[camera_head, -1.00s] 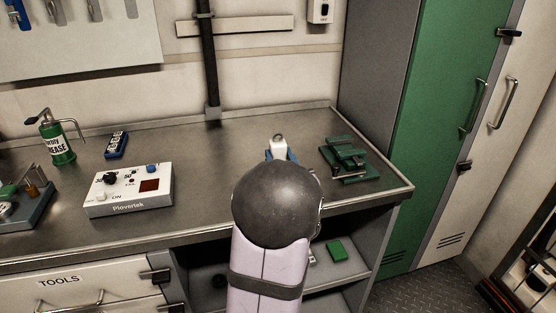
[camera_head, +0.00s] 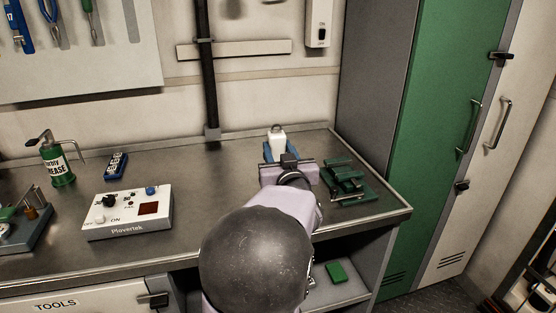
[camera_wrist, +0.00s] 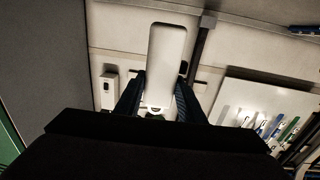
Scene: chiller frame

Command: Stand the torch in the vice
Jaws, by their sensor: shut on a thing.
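The torch (camera_head: 277,142) is a white body with a small ring at its top, held above the back right of the workbench. It fills the middle of the wrist view (camera_wrist: 167,50) as a long pale shape. My gripper (camera_head: 281,156) has blue fingers, shut on the torch from both sides. The green vice (camera_head: 345,182) sits on the bench's right end, just right of my gripper and apart from the torch. My wrist hides the torch's lower part in the head view. The vice's jaw gap is hard to make out.
A white control box (camera_head: 130,211), a blue handheld device (camera_head: 117,164) and a green grease can (camera_head: 57,164) stand on the bench to the left. A green block (camera_head: 336,272) lies on the shelf below. A green locker (camera_head: 430,150) stands at the right.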

